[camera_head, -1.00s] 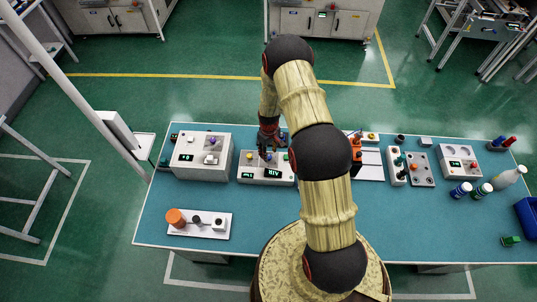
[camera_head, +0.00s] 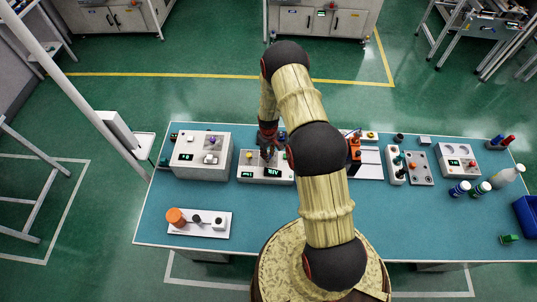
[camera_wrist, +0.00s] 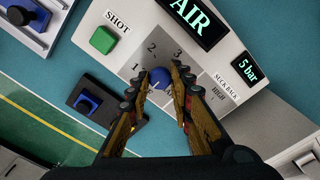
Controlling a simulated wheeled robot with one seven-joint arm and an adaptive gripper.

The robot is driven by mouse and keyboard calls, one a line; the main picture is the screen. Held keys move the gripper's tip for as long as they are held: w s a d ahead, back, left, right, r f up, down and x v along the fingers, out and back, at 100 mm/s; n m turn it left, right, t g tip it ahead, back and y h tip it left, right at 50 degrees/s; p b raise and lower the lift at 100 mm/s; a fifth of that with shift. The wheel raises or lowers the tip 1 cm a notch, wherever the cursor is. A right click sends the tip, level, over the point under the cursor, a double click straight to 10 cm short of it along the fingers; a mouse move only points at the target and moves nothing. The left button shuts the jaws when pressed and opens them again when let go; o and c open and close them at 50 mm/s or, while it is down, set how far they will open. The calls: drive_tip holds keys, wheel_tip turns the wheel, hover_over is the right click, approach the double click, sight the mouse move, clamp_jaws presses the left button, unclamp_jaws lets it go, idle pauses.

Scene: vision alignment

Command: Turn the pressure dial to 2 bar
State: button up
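The pressure dial (camera_wrist: 160,77) is a round blue knob with the numbers 1, 2 and 3 printed around it. It sits on the pale control box (camera_head: 250,181), whose small display (camera_wrist: 246,68) reads 5 bar. A larger display (camera_wrist: 198,14) on the box reads AIR. My gripper (camera_wrist: 159,79) is open, with its fingertips on both sides of the dial and a small gap showing; contact cannot be told. In the head view my gripper (camera_head: 268,152) is over the box and hides the dial.
A green SHOT button (camera_wrist: 103,40) and a blue switch (camera_wrist: 87,102) lie close to my fingers. A larger grey box (camera_head: 188,166) stands left of the control box. An orange device (camera_head: 355,150) stands to the right.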

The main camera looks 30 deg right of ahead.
clamp_jaws()
drive_tip(key=m+b, duration=0.4)
drive_tip(key=b, duration=0.1)
drive_tip(key=shift+f, duration=0.2)
drive_tip(key=m+b, duration=0.3)
drive_tip(key=m, duration=0.1)
drive_tip(key=m+b, duration=0.2)
drive_tip(key=m, duration=0.1)
drive_tip(key=shift+r+m, duration=0.1)
drive_tip(key=shift+m, duration=0.3)
drive_tip(key=m+b, duration=0.3)
drive_tip(key=m, duration=0.3)
drive_tip(key=m+b, duration=0.2)
drive_tip(key=m, duration=0.3)
drive_tip(key=shift+r+m, duration=0.1)
drive_tip(key=shift+m, duration=0.3)
